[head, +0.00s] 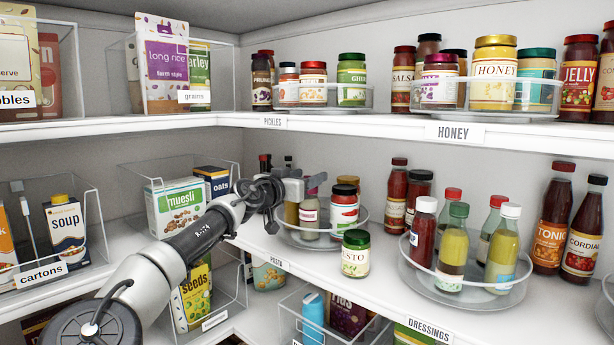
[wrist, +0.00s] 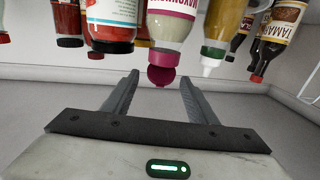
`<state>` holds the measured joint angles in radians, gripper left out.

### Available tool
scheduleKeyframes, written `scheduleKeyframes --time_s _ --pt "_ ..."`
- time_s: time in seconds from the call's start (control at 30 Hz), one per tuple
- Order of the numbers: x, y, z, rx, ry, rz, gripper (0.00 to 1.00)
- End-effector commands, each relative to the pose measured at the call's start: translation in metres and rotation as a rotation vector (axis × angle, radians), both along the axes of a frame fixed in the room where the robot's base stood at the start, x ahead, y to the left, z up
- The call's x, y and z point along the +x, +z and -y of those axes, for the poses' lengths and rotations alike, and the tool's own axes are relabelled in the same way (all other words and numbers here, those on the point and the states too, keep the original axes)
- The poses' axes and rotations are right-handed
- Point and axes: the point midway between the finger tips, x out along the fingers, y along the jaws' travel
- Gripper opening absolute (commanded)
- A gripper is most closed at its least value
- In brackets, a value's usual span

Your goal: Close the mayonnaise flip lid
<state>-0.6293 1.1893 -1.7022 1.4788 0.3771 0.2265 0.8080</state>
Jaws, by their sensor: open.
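The mayonnaise bottle (head: 309,214) stands upright among other jars on the turntable on the lower shelf, partly behind my gripper in the head view. In the wrist view, which looks upside down, the mayonnaise bottle (wrist: 172,25) has a magenta label, a pale body and a magenta cap (wrist: 164,57). A round, darker magenta flip lid (wrist: 160,76) sticks out from the cap and looks open. My gripper (head: 291,188) is open beside the bottle's top. In the wrist view the lid lies between the fingertips of my gripper (wrist: 159,79); contact cannot be told.
A green-lidded pesto jar (head: 356,254) stands at the turntable's front. The upper shelf (head: 350,124) runs above. A muesli box (head: 176,208) is left of my arm.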

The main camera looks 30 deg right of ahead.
Motion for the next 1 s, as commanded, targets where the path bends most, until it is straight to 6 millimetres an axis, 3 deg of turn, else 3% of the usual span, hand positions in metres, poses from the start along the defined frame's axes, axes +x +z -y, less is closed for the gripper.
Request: scheduleKeyframes --time_s 0.23,0.47,1.0 --pt "0.000 0.000 0.000 0.000 0.000 0.000 0.51" --pt "0.000 0.000 0.000 0.000 0.000 0.000 0.12" --pt "-0.002 -0.018 -0.002 -0.149 -0.002 0.080 0.11"
